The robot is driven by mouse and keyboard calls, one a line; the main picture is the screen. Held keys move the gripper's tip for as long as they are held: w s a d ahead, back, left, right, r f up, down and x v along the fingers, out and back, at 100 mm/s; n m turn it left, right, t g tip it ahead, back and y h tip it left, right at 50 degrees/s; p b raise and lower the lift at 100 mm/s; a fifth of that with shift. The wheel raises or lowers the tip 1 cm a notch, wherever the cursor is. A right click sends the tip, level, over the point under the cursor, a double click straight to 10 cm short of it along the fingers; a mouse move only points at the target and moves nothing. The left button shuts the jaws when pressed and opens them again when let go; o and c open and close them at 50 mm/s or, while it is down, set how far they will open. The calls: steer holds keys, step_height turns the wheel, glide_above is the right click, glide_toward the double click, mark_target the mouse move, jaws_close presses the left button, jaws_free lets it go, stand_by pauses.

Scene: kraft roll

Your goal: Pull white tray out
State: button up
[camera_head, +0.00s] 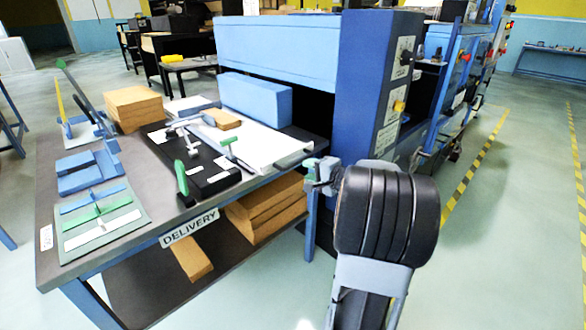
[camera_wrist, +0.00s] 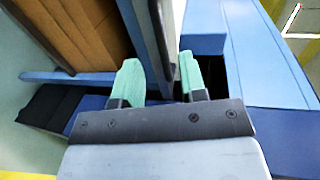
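My gripper (camera_head: 322,170) is at the table's right corner, close to the end of that strip. In the wrist view the two green fingertips (camera_wrist: 160,80) stand apart. A dark, thin edge reaches between them, with a gap on the left finger's side. I cannot tell whether the right finger touches it. The gripper is open and holds nothing clearly.
The delivery table (camera_head: 140,165) carries a blue block (camera_head: 256,99), a black board with tools (camera_head: 195,165), blue and green fixtures and a cardboard stack (camera_head: 134,108). More cardboard (camera_head: 265,212) lies on its lower shelf. The blue machine (camera_head: 370,90) stands behind my arm. Floor at right is clear.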

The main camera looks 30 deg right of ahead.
mark_target(294, 165)
steer(key=x, duration=0.8)
steer(key=shift+b, duration=0.3)
jaws_close()
